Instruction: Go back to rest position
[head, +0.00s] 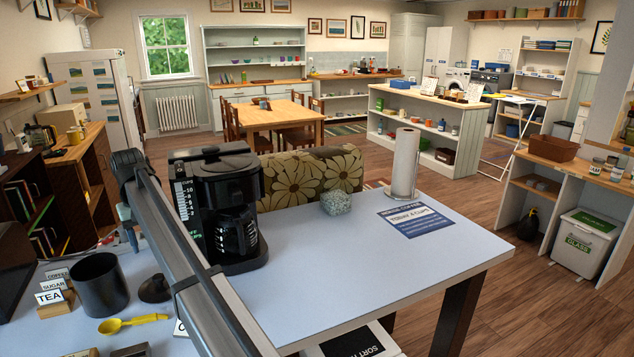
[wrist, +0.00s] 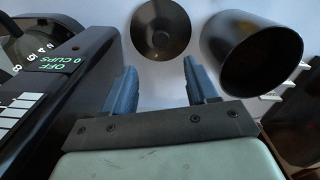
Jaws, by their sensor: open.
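My gripper (wrist: 160,88) shows in the wrist view with its two blue fingers apart and nothing between them. It is beside the black coffee maker (wrist: 75,90), which fills the left of that view and has a display reading "OFF 0 CUPS". A dark round cone-like piece (wrist: 160,28) lies on the table beyond the fingertips, apart from them. A black open canister (wrist: 252,50) is to its right. In the head view my arm crosses the table diagonally in front of the coffee maker (head: 222,185), and my fingers cannot be made out there.
The head view shows the canister (head: 100,284), a yellow scoop (head: 133,323) and a "TEA" label (head: 50,297) left of my arm. A paper towel roll (head: 404,165), a speckled pot (head: 336,202) and a "TODAY 4 CUPS" sheet (head: 416,221) are right. The table's front right is clear.

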